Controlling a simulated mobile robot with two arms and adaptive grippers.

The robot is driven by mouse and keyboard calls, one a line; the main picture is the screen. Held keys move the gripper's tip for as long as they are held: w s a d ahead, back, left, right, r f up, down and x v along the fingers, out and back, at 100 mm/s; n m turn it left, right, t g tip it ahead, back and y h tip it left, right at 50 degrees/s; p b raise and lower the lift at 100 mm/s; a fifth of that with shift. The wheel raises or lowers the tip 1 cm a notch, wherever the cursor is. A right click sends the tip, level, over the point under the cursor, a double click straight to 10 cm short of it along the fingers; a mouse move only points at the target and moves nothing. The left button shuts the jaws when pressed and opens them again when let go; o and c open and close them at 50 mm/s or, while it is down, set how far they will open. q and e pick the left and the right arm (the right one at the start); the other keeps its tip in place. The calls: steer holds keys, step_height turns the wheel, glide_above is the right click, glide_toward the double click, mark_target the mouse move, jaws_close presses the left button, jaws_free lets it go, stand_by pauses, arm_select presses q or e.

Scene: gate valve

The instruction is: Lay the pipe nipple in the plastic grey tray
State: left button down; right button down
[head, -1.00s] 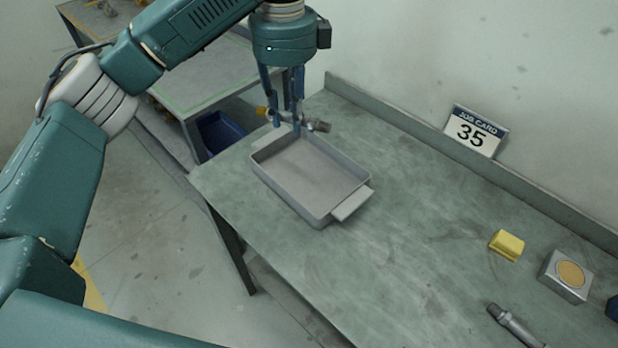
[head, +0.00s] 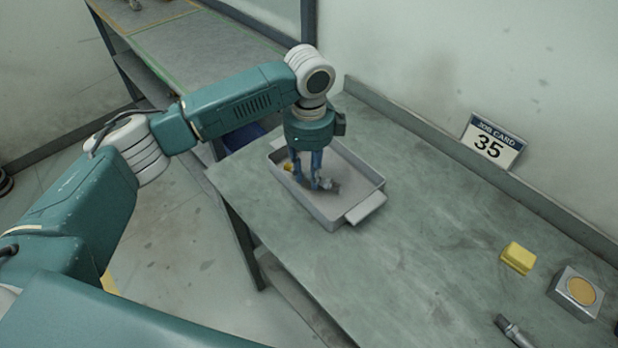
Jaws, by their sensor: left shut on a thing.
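The plastic grey tray (head: 350,200) is a shallow rectangular box with a flat handle, standing on the workbench. My left gripper (head: 310,182) points down into the tray. It is shut on the pipe nipple (head: 331,186), a short grey metal piece whose grey end sticks out to the right of the fingers. A small yellowish end shows at the left. The fingers hide the middle of the nipple. It is low inside the tray, but I cannot tell whether it touches the floor. My right gripper is not in view.
The bench (head: 420,240) is clear right of the tray. A yellow block (head: 518,258), a metal box with an orange disc (head: 577,292) and a grey tubular piece (head: 514,331) lie at lower right. A job card (head: 491,143) stands by the back ledge.

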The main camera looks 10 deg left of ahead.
mark_target(309, 176)
arm_select(q)
step_height(309, 176, down, 3)
steer(key=shift+r, duration=0.1)
stand_by(0.3)
steer(key=c, duration=1.7)
jaws_free()
steer(key=shift+c, duration=0.2)
step_height(309, 176, up, 11)
steer(key=shift+f+b, duration=0.15)
steer(key=shift+b, duration=0.85)
steer(key=shift+r, duration=0.7)
steer(key=shift+f, duration=0.1)
